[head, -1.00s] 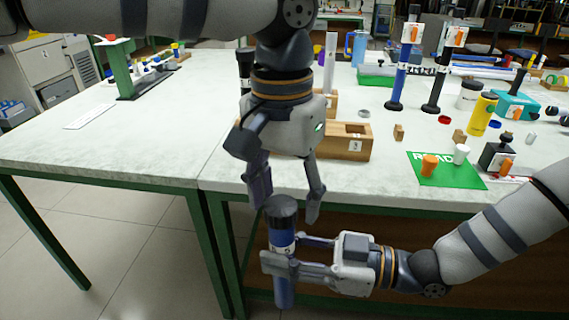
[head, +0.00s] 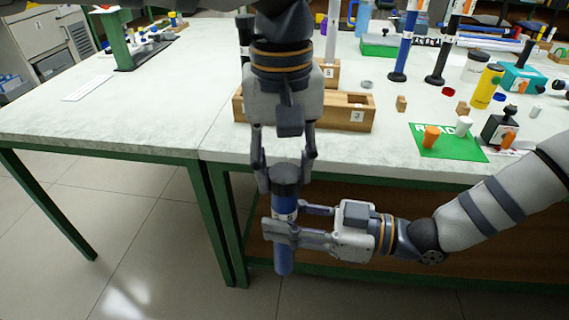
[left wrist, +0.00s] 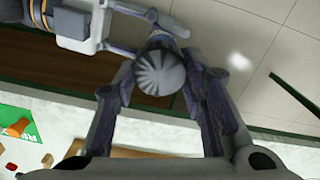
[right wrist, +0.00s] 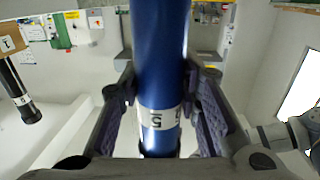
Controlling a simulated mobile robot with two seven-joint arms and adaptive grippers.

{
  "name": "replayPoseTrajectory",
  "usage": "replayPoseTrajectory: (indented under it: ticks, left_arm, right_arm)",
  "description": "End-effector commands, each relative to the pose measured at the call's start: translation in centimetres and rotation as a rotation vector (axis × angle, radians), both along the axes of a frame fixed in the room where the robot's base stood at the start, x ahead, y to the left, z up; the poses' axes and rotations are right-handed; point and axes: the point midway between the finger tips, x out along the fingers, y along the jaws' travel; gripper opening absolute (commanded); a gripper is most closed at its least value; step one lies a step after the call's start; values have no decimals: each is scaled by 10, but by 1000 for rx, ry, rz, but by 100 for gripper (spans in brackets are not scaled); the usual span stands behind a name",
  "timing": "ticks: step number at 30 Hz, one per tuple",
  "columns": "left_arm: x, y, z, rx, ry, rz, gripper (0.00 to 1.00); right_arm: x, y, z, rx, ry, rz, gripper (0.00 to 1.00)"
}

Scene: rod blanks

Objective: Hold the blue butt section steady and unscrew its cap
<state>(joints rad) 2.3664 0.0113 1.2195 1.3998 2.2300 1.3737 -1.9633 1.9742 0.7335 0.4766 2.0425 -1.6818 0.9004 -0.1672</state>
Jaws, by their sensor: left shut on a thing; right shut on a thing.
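The blue butt section (head: 284,258) is an upright blue tube with a white label band, in front of the table edge in the head view. Its dark cap (head: 286,174) is on the top end. My left gripper (head: 286,184) points down from above and is shut on the cap. The ribbed round cap top (left wrist: 160,72) shows between its fingers in the left wrist view.
The table (head: 120,115) edge lies just behind the tube. A wooden block (head: 347,112) marked 3 sits near that edge. A green mat (head: 450,142) with orange and white pieces lies to the right. Upright rod sections (head: 403,50) stand farther back.

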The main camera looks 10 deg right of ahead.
Motion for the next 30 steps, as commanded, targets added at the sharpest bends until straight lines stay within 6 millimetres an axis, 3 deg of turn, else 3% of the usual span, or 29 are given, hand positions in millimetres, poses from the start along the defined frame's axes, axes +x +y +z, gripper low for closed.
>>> replayPoseTrajectory:
  ticks: [23, 24, 30]
  left_arm:
    - [-6, 8, 2, 48, 25, 3061, 4]
    - [-6, 8, 2, -49, -22, -3060, 4]
    - [-8, 6, 3, -38, -17, -2410, 4]
  right_arm:
    - [-1, 1, 2, 2, -10, 6, 0]
    - [-1, 1, 2, 2, -9, 5, 0]
    - [0, 0, 1, 2, -8, 2, 0]
